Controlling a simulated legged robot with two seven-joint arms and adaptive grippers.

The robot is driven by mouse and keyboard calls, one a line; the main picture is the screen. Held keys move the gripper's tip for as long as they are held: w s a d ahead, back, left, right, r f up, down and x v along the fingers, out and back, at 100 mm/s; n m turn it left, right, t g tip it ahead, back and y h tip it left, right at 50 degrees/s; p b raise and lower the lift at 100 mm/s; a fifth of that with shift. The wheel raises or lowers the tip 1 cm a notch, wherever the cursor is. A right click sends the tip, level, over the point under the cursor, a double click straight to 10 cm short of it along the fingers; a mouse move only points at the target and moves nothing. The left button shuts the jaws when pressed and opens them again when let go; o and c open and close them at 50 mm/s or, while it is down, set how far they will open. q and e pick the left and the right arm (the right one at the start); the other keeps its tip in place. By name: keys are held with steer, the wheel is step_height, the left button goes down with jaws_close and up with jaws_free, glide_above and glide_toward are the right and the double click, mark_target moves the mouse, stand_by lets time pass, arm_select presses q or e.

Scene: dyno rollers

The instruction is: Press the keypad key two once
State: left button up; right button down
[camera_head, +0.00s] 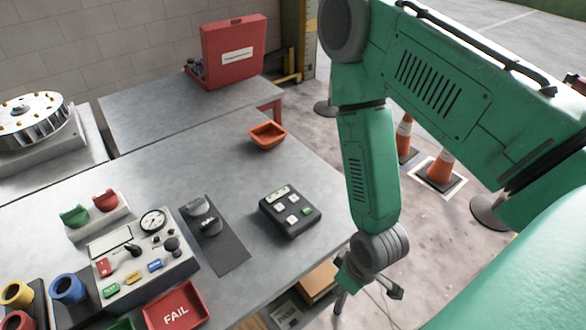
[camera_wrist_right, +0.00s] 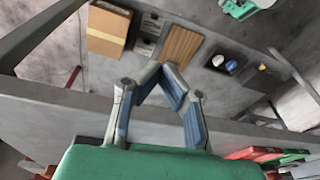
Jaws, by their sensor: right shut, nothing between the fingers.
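The keypad (camera_head: 268,212) is a dark box on the grey workbench, near its right edge in the head view. It has a pale label strip at its back, several light keys and one green key. The key markings are too small to read, so I cannot tell which key is two. My right gripper (camera_head: 368,286) hangs to the right of the keypad, beyond the bench edge and apart from it. It is shut and empty, and also shows in the wrist view (camera_wrist_right: 158,108). The keypad is not recognisable in the wrist view. My left gripper is out of view.
An orange tray (camera_head: 267,135) stands behind the keypad. A dark mat (camera_head: 229,256), a control panel (camera_head: 150,285) and a red FAIL tray (camera_head: 176,308) lie to its left. A red case (camera_head: 233,52) stands on the rear table. Below the bench is a cardboard box (camera_wrist_right: 106,32).

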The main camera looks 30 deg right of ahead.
mark_target(294, 197)
steer(key=w+r+n+t, duration=0.1)
steer(key=w+r, duration=0.1)
steer(key=w, duration=0.2)
steer(key=w+r+n+t, duration=0.1)
steer(key=w+r, duration=0.1)
steer(key=w, duration=0.2)
steer(key=w+r+n+t+y+p, duration=0.1)
steer(key=w+r+n, duration=0.1)
steer(key=w, duration=0.2)
steer(key=shift+r, duration=0.2)
arm_select(q)
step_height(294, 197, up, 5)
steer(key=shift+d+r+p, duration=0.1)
steer(key=shift+p, duration=0.95)
arm_select(e)
steer(key=w+d+r+n+t, duration=0.4)
steer(key=w+r, duration=0.5)
steer(key=w, duration=0.4)
steer(key=shift+r+n+y, duration=0.15)
steer(key=shift+n+y, duration=0.15)
steer(key=shift+n, duration=0.5)
steer(key=shift+a, duration=0.1)
step_height(294, 197, down, 8)
steer(key=b, duration=0.7)
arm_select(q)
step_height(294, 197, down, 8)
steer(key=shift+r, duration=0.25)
arm_select(e)
steer(key=shift+f, duration=0.45)
